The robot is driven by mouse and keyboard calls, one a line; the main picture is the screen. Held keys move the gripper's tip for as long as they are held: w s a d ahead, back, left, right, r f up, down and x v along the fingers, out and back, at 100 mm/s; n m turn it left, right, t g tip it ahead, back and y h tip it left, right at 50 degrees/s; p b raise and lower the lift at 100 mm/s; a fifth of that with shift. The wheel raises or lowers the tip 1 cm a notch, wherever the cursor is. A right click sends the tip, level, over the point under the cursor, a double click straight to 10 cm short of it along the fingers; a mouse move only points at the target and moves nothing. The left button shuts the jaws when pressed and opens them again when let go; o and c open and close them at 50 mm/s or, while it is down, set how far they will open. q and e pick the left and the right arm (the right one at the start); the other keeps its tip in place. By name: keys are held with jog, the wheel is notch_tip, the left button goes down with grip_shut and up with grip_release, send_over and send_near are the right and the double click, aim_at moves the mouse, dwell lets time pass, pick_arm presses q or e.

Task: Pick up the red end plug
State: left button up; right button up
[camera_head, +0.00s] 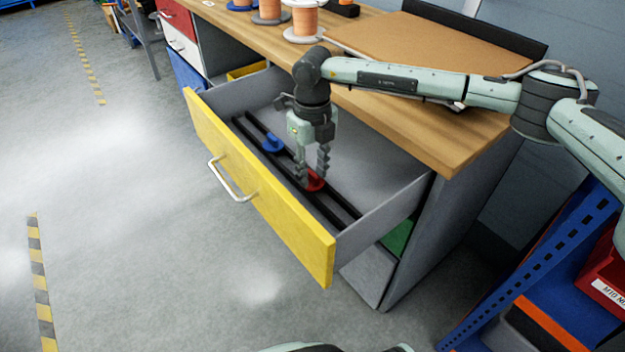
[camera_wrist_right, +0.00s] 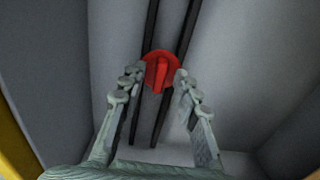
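The red end plug (camera_head: 315,181) sits on the black rails (camera_head: 340,203) inside the open yellow-fronted drawer (camera_head: 290,226). My right gripper (camera_head: 312,178) points down into the drawer with its fingers around the plug's place. In the right wrist view the red end plug (camera_wrist_right: 161,71) lies ahead between the fingertips of my right gripper (camera_wrist_right: 160,82). The fingers are apart, and I see no clear contact. A blue plug (camera_head: 272,142) sits farther along the rails. My left gripper is not in view.
The wooden worktop (camera_head: 425,118) overhangs the drawer on the right, with orange spools (camera_head: 305,20) on it at the back. The drawer's grey side wall (camera_head: 385,207) stands near my right gripper. A blue rack (camera_head: 545,270) is at lower right. Open floor lies left.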

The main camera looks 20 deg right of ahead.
grip_shut()
